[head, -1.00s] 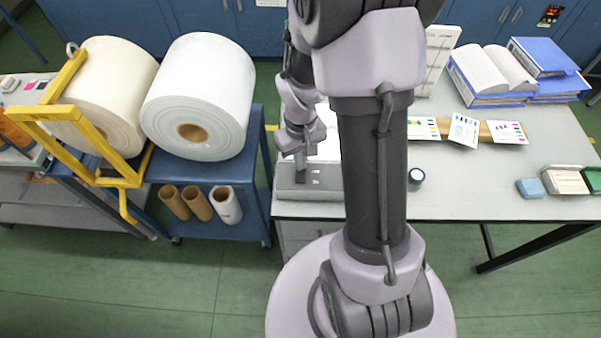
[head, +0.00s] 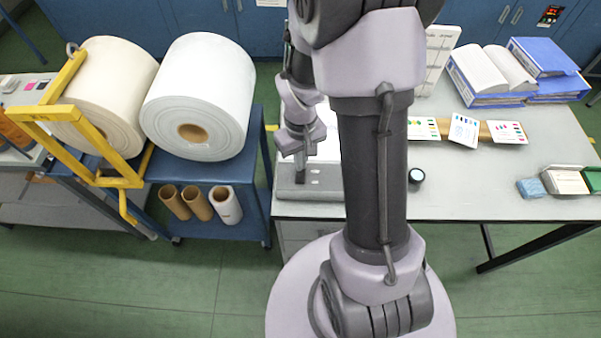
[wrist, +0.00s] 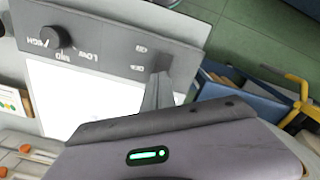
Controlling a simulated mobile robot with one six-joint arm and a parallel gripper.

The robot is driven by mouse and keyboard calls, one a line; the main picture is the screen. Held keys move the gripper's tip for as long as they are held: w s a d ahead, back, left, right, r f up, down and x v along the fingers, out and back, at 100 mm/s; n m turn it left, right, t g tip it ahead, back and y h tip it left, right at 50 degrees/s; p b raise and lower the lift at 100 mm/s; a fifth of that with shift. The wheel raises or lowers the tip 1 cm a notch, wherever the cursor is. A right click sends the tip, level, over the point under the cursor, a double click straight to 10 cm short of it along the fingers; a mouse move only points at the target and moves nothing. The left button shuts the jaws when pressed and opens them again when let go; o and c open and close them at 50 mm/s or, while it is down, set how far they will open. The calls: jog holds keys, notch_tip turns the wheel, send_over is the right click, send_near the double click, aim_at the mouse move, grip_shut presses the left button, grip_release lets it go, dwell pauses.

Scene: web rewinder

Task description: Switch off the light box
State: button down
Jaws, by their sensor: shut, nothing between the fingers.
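The light box shows in the wrist view as a bright white panel (wrist: 85,98) with a grey control strip (wrist: 110,38) along its edge. The strip carries a black knob (wrist: 55,38) with printed labels and two small marked spots (wrist: 138,58). In the head view the strip (head: 325,190) lies at the table's front left corner, and my arm hides part of the box. My gripper (wrist: 160,82) is shut and empty, its tips at the strip near the small spots, away from the knob. Contact cannot be told. My gripper also shows in the head view (head: 299,178).
A blue cart with white rolls (head: 200,95) and cardboard cores (head: 197,203) stands left of the table, with a yellow frame (head: 95,130). Cards (head: 464,130), blue binders (head: 540,57) and a small dark jar (head: 416,176) are right of my arm.

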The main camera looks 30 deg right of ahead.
jog(key=shift+f+b, duration=0.8)
jog(key=shift+f, duration=0.15)
dwell(0.5)
notch_tip(320, 180, up, 7)
jog(key=p, duration=0.5)
jog(key=shift+p, duration=0.3)
jog(key=shift+r, duration=0.1)
